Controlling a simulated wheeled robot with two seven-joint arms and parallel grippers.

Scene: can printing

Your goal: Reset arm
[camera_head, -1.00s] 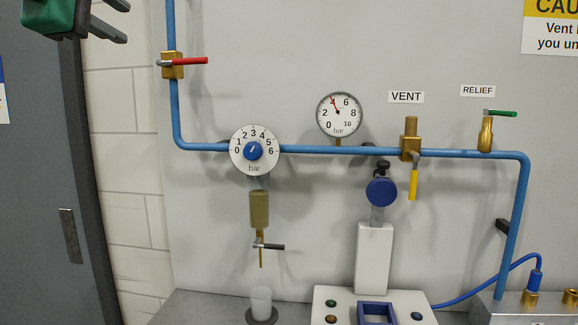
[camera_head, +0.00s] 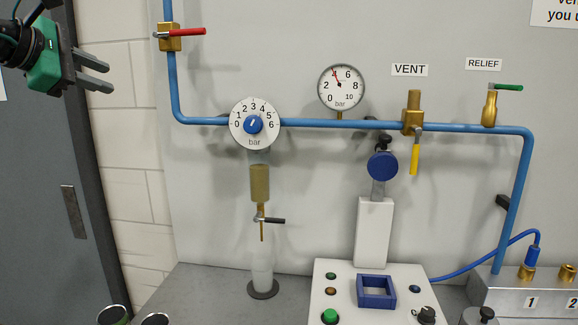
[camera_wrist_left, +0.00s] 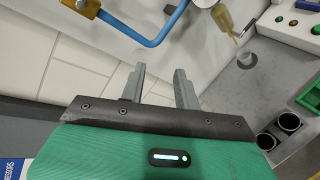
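My left gripper (camera_head: 96,75) is at the upper left in the head view, in front of the door and wall, away from the pipes. It is green with two grey fingers. In the left wrist view its fingers (camera_wrist_left: 160,88) stand apart with nothing between them, so it is open and empty. My right gripper is not in view.
A blue pipe (camera_head: 330,124) runs along the wall with a red-handled valve (camera_head: 171,37), a regulator dial (camera_head: 254,124), a gauge (camera_head: 341,86), a yellow vent handle (camera_head: 415,158) and a green relief handle (camera_head: 508,87). Below stands a button panel (camera_head: 345,305) on the grey bench (camera_head: 205,300).

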